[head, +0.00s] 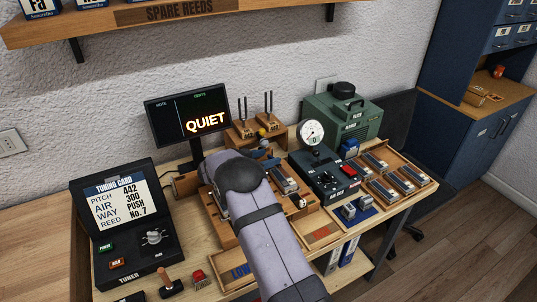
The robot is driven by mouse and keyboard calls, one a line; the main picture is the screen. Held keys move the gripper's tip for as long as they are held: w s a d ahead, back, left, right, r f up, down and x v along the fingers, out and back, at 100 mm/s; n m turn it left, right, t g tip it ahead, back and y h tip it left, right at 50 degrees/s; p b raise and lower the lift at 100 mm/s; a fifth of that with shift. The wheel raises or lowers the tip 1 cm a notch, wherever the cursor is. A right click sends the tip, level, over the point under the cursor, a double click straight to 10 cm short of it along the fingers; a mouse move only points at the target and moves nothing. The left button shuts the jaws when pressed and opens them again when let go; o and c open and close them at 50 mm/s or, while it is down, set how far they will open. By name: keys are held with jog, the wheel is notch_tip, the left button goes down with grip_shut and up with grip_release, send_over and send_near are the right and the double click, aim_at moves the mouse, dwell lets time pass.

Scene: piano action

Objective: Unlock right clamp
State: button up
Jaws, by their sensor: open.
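My grey arm reaches from the bottom edge up over the middle of the workbench (165,263). Its large dark joint sits over the wooden fixture in the middle. My gripper is hidden behind the arm, so I cannot see its fingers or what they are near. I cannot make out the right clamp with certainty. A small yellow ball and bluish parts show just past the joint, too small to name. A wooden tray (305,212) with grey reed blocks (284,179) shows right of the arm.
A tuner (118,222) stands at left, a screen reading QUIET (190,112) behind. A dark box with a round gauge (312,133), a green machine (343,117) and a compartment tray (424,178) fill the right. A shelf (112,23) hangs above. Free bench room is small.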

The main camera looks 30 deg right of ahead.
jog(key=shift+w+d+f, duration=0.2)
jog(key=shift+d+f, duration=0.1)
jog(key=shift+d, duration=0.3)
jog(key=shift+c, duration=0.6)
jog(key=c, duration=0.9)
jog(key=shift+c, duration=0.2)
